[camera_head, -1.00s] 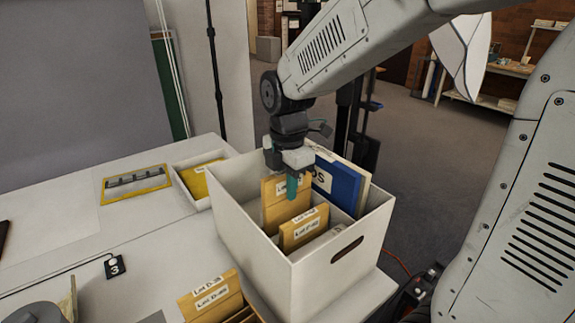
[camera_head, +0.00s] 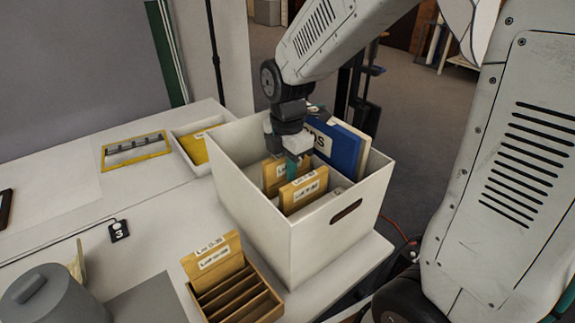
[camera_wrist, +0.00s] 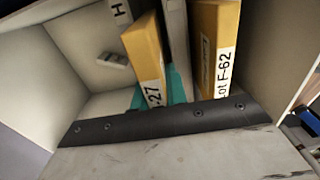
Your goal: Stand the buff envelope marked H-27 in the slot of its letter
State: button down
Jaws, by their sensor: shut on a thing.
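The buff envelope ending in 27 (camera_wrist: 143,48) is upright in my gripper (camera_wrist: 160,88), between the teal fingertips. It also shows in the head view (camera_head: 271,178), low inside the white box (camera_head: 338,255). In the wrist view a letter H (camera_wrist: 120,12) is on a pale panel just left of the envelope, and a grey divider (camera_wrist: 177,45) stands just right of it. A second buff envelope, Lot F-62 (camera_wrist: 214,45), stands beyond that divider; in the head view it is nearer the front (camera_head: 304,192). The held envelope's bottom edge is hidden.
A blue folder (camera_head: 342,150) stands at the box's right side. The box walls surround my gripper. A shallow white tray (camera_head: 181,150) sits behind left. A grey canister (camera_head: 45,298) is at the front left.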

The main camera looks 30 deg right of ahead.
jog(key=shift+f, duration=0.95)
jog(key=c, duration=1.3)
grip_release()
notch_tip(320, 180, up, 20)
jog(key=shift+f, duration=0.1)
